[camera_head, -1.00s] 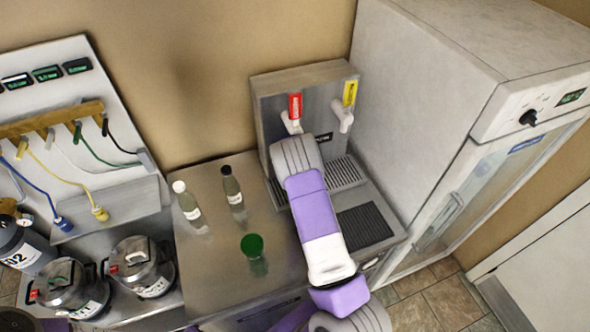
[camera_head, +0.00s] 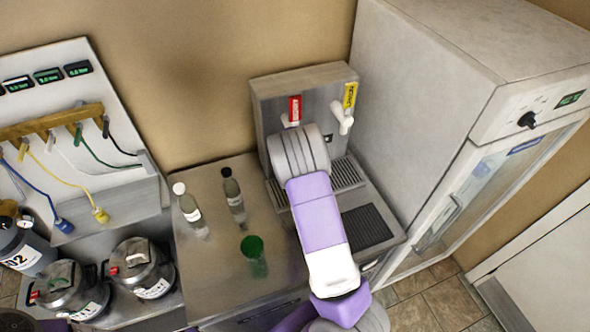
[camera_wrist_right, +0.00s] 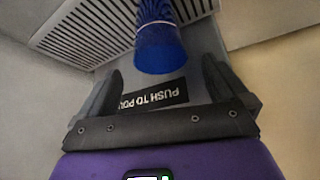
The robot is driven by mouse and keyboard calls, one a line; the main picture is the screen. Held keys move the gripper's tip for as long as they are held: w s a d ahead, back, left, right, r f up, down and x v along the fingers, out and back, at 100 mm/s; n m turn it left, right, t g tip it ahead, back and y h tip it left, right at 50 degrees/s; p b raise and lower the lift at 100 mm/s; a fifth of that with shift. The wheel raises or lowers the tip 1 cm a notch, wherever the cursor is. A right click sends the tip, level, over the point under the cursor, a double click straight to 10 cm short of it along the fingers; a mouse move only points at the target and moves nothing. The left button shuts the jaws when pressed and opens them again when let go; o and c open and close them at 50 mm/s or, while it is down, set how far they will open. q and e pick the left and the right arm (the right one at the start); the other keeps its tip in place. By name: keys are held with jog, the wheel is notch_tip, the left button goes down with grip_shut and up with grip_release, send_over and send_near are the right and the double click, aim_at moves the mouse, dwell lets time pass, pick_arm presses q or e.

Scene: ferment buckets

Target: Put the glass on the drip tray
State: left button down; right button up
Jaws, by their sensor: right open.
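A blue glass (camera_wrist_right: 160,48) shows in the right wrist view, where the picture is turned upside down. It appears upright, its base end at the slatted drip tray (camera_wrist_right: 85,28). Whether it fully rests there I cannot tell for sure. My right gripper (camera_wrist_right: 165,88) is open, with one finger on each side near the glass's rim and a gap to both. In the head view my right arm hides the glass and the gripper; part of the drip tray (camera_head: 347,174) shows beside the wrist. My left gripper is not in view.
The steel dispenser (camera_head: 275,110) has a red tap handle (camera_head: 295,108) and a yellow one (camera_head: 350,95). A green glass (camera_head: 254,258) and two bottles (camera_head: 188,205) (camera_head: 233,195) stand on the counter to the left. A tall fridge (camera_head: 425,110) closes off the right side.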

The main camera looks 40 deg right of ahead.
jog(key=v, duration=0.3)
jog(key=shift+s+a+r, duration=0.1)
jog(key=shift+s+r, duration=0.05)
jog(key=shift+r, duration=0.15)
dwell(0.3)
